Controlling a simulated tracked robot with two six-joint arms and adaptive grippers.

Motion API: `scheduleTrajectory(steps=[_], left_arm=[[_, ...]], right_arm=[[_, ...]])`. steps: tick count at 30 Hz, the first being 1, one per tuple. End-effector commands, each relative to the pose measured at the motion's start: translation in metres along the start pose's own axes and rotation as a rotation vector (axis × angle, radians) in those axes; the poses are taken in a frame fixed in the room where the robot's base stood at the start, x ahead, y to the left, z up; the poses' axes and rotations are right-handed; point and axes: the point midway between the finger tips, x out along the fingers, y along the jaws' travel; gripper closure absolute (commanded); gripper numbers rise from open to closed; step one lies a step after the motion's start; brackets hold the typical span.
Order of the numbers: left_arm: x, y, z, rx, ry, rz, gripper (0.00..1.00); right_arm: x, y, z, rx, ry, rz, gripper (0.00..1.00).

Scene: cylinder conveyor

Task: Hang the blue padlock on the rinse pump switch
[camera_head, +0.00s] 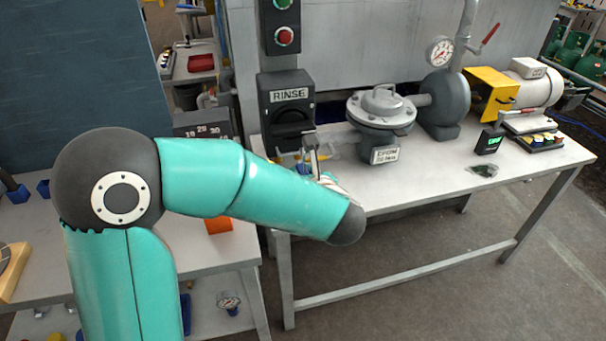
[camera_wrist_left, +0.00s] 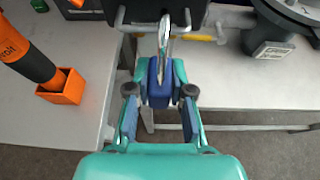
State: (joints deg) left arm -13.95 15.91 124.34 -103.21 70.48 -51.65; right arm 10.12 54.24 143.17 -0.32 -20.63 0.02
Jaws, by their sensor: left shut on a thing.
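The rinse switch (camera_head: 287,100) is a dark box labelled RINSE with a black rotary knob, above the back left of the right-hand table. A grey metal loop projects from its lower front and shows as a metal bar (camera_wrist_left: 135,28) in the left wrist view. My left gripper (camera_wrist_left: 158,98) is shut on the blue padlock (camera_wrist_left: 159,85), holding it by its body below the switch. The padlock's silver shackle (camera_wrist_left: 163,42) points up and overlaps the bar; I cannot tell whether it is around it. My left arm partly hides the gripper (camera_head: 312,172) in the head view.
A grey pump housing (camera_head: 382,120) stands on the table (camera_head: 425,165) right of the switch. A yellow-handled part lies behind the gripper. An orange holder (camera_wrist_left: 62,88) with a drill-like tool is on the left table. Open floor lies between the tables.

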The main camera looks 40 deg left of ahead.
Motion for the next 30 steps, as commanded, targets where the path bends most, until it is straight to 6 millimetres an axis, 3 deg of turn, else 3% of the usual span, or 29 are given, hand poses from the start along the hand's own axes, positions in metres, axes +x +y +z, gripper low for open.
scheduleTrajectory(steps=[30], left_arm=[[0.028,0.0,0.012,0.0,-0.001,0.001,1.0]], right_arm=[[0.001,0.0,0.0,0.0,0.0,0.0,0.57]])
